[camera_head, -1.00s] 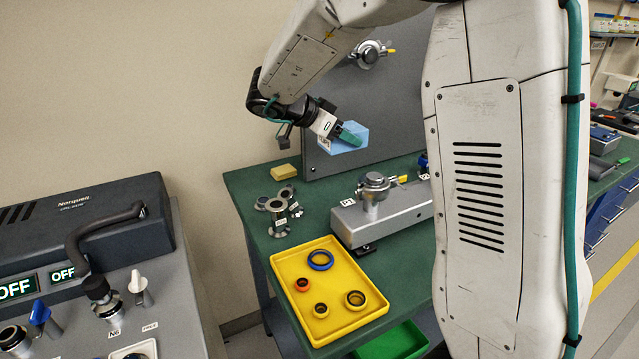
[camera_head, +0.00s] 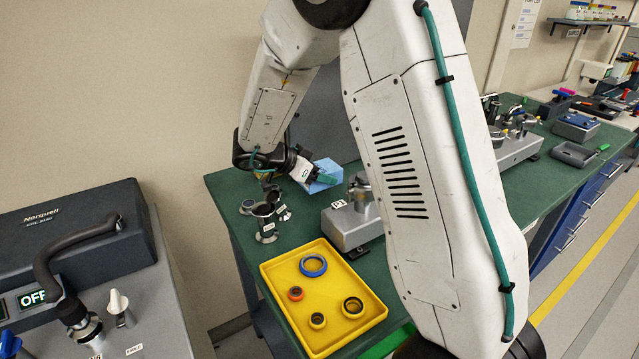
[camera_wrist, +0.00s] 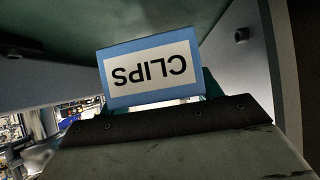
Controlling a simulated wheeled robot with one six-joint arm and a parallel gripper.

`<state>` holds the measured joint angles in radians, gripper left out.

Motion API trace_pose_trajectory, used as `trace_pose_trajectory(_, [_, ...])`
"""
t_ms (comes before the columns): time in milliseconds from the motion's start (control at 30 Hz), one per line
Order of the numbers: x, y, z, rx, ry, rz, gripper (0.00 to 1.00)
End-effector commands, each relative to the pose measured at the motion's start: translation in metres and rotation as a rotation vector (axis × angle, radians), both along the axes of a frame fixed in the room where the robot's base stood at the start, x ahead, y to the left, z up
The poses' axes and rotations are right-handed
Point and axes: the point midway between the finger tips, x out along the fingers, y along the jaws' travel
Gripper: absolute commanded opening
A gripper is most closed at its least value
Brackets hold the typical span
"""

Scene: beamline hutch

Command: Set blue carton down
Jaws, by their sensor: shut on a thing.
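The blue carton (camera_head: 324,174) is in my gripper (camera_head: 318,176), low over the back of the green bench (camera_head: 222,183) and in front of the grey upright panel. In the wrist view the carton (camera_wrist: 107,84) shows a white label reading "CLIPS", upside down, with a blue border. My gripper (camera_wrist: 205,95) is shut on it; the teal fingers show beside and behind the label. I cannot tell whether the carton touches the bench top.
Metal flanged fittings (camera_head: 266,222) stand just left and in front of the carton. A grey block labelled P1 (camera_head: 350,228) is to its right. A yellow tray (camera_head: 335,318) with several rings lies nearer. A grey control console (camera_head: 150,300) stands at the left.

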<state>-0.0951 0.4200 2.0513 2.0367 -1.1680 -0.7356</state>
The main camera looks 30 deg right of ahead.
Motion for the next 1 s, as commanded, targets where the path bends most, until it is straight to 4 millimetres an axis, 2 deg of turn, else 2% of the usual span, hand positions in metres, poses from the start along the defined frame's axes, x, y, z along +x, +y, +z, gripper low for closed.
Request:
trace_pose_trajectory(200, [-0.001, 0.0, -0.031, 0.0, 0.004, 0.001, 0.36])
trace_pose_trajectory(567, [0.0, 0.0, -0.035, 0.0, 0.001, 0.0, 0.36])
trace_pose_trajectory(600, [0.0, 0.0, -0.036, 0.0, 0.001, 0.0, 0.66])
trace_pose_trajectory(667, [0.0, 0.0, -0.036, 0.0, 0.0, 0.0, 0.83])
trace_pose_trajectory(700, [0.0, 0.0, -0.035, 0.0, 0.0, 0.0, 0.85])
trace_pose_trajectory(1000, [0.0, 0.0, -0.033, 0.001, 0.0, 0.0, 0.85])
